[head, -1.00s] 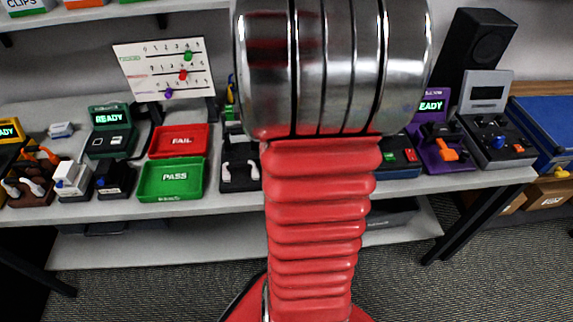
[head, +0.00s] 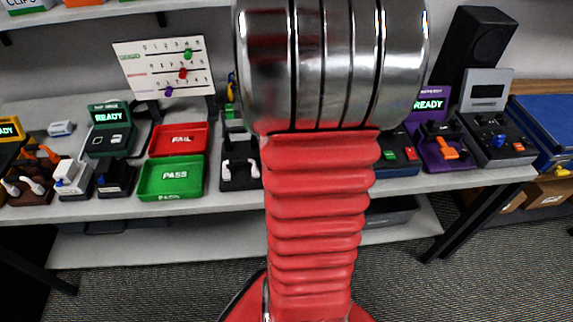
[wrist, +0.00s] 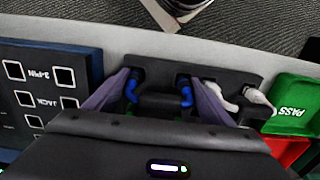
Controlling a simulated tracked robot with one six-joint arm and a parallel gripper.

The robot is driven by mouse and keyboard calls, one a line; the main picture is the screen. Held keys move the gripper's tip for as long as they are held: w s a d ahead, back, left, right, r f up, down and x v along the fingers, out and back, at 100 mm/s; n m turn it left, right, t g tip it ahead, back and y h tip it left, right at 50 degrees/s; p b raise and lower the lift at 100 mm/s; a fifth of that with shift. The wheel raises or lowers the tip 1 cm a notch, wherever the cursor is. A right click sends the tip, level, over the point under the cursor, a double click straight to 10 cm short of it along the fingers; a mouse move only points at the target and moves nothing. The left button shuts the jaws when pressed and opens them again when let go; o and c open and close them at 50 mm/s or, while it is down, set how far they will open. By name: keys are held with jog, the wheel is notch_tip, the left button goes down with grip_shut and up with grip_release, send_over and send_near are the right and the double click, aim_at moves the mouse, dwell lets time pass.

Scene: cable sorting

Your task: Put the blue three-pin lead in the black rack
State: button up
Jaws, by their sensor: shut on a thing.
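In the wrist view, my gripper (wrist: 160,88) has its two purple-grey fingers on either side of the blue lead (wrist: 187,92). The lead shows as two blue bent ends with a dark bar between them, and my gripper is shut on it. The lead is at the left part of the black rack (wrist: 226,72). Whether it rests in the rack or hangs just above it I cannot tell. In the head view, the black rack (head: 239,184) is partly hidden by my arm, and my gripper and the blue lead are hidden.
A white lead (wrist: 258,100) sits in the rack right of the blue one. A green PASS tray (wrist: 292,105) lies to the right. A blue panel (wrist: 85,62) marked 3-PIN and JACK lies left. In the head view, a red FAIL tray (head: 178,140) stands behind the PASS tray.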

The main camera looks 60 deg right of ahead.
jog(key=shift+f, duration=0.1)
dwell(0.5)
jog(key=o, duration=1.2)
jog(key=shift+c, duration=0.2)
jog(key=shift+o, duration=0.3)
jog(key=shift+r, duration=4)
